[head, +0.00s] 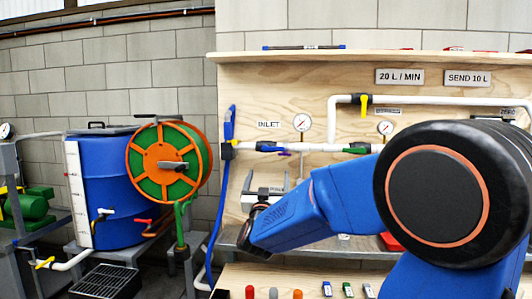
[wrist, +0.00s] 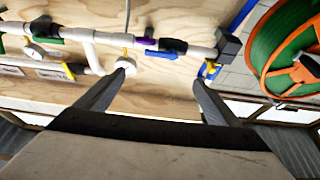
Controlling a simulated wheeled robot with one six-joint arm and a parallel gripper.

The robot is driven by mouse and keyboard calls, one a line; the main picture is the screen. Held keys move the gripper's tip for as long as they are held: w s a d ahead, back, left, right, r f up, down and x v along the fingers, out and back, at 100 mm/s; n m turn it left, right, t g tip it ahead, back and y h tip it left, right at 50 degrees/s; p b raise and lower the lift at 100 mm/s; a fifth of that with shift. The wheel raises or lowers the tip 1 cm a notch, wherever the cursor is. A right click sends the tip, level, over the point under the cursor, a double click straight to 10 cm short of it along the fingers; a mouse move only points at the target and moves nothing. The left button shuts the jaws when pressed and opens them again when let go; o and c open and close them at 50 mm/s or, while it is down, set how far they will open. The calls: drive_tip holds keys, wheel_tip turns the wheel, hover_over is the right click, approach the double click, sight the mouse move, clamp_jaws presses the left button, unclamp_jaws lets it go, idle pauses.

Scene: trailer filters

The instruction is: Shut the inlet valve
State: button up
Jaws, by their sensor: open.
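The INLET label (head: 268,124) is on the plywood panel above a white pipe (head: 247,146). Under it, a black valve body (head: 265,147) sits in the pipe. In the wrist view, which is upside down, this black body (wrist: 173,46) has a blue lever (wrist: 160,54) lying along the pipe and a purple part (wrist: 148,43) beside it. At the pipe's left end, a blue upright part (head: 229,123) with yellow shows above a black fitting (head: 227,151). My gripper (head: 267,177) is open and empty below the pipe. Its fingers (wrist: 159,76) touch nothing that I can see.
Gauges (head: 303,122), a green-handled valve (head: 357,149) and a yellow-handled valve (head: 364,104) are to the right. A blue hose (head: 222,205) hangs left of the panel, near the hose reel (head: 167,162) and blue tank (head: 103,190). A shelf of small items is below.

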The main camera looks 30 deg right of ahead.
sight(274, 148)
drive_tip(key=x, duration=1.7)
drive_tip(key=shift+w+d+r, duration=0.1)
drive_tip(key=shift+c, duration=0.2)
drive_tip(key=c, duration=1.5)
drive_tip(key=shift+o, duration=0.2)
